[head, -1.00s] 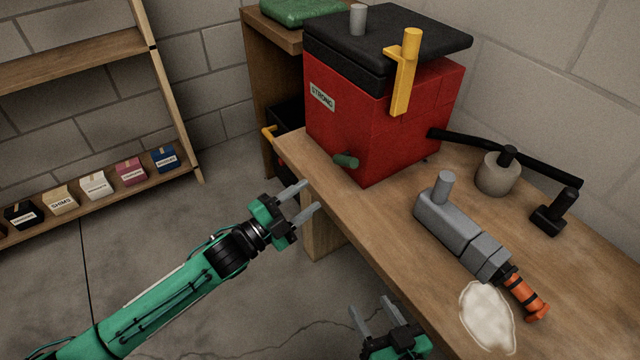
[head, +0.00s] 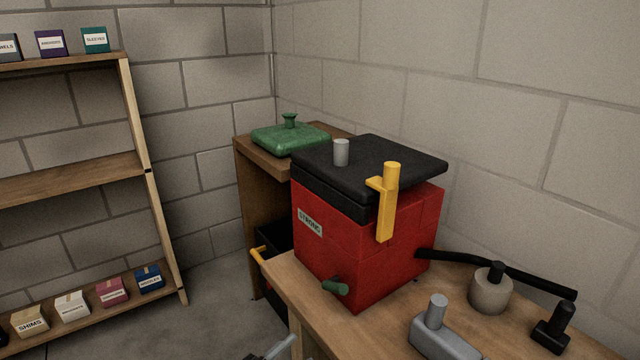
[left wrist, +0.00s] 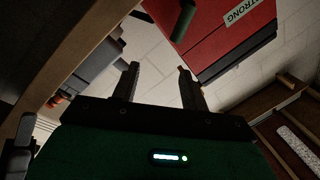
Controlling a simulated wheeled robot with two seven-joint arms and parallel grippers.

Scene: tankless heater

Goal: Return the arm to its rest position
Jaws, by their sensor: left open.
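My left gripper (left wrist: 158,84) shows in the left wrist view with its two dark fingers apart and nothing between them. In the head view only the grey tips of a gripper (head: 272,348) show at the bottom edge, in front of the wooden bench; the rest of that arm is out of the picture. In the left wrist view the fingers point up toward the red box (left wrist: 222,30), apart from it. My right gripper is not seen in the head view.
The red box (head: 335,250) with black lid (head: 375,165) stands on the bench (head: 300,300). A grey tool (head: 440,335), a round pot (head: 490,290) and a black bar lie to its right. A shelf with small boxes (head: 72,306) stands left; floor between is clear.

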